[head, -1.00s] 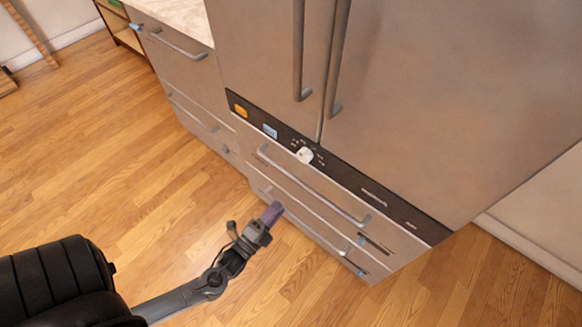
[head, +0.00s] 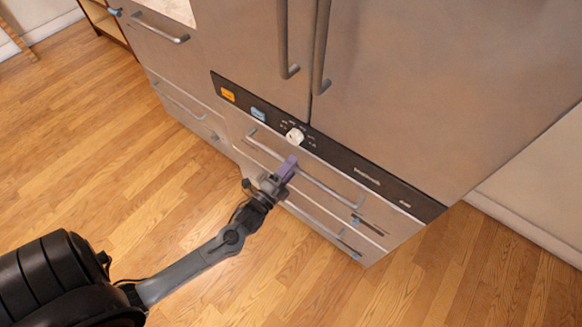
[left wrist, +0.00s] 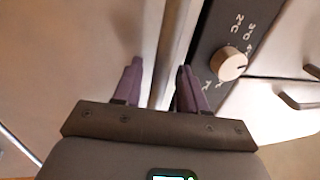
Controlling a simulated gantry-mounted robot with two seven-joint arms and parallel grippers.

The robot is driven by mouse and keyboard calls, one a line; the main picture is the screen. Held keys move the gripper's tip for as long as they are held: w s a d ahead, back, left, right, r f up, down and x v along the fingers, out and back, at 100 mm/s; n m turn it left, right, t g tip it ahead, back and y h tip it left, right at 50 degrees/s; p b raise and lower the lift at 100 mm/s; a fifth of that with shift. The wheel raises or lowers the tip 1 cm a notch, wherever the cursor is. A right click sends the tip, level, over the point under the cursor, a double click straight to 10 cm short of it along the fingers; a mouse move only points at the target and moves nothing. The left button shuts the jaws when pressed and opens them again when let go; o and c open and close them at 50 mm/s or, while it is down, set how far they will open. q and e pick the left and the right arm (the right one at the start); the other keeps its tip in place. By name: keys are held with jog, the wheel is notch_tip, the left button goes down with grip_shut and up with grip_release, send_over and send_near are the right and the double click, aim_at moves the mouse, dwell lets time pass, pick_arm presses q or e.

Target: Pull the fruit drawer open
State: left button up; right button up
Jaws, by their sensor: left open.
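Two drawers sit under the dark control panel of the steel fridge. The upper drawer front (head: 240,122) has a long grey bar handle (head: 327,187); the lower drawer is partly hidden by my arm. I cannot read which is the fruit drawer. My left gripper (head: 289,166) is at the upper handle, left of its middle, in the head view. In the left wrist view, its purple fingers (left wrist: 157,85) are apart, with a blurred grey bar-like band (left wrist: 174,50) running between them. I cannot tell whether they touch the handle. All drawers look shut. My right gripper is not in view.
The control panel (head: 370,178) carries a white knob (head: 295,137), also large in the left wrist view (left wrist: 229,64). Tall door handles (head: 320,50) hang above. A neighbouring drawer cabinet (head: 165,60) stands to the left. The wooden floor (head: 150,215) in front is clear.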

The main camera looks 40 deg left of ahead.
pick_arm(q)
jog(key=shift+w, duration=0.25)
jog(key=shift+c, duration=0.4)
grip_shut()
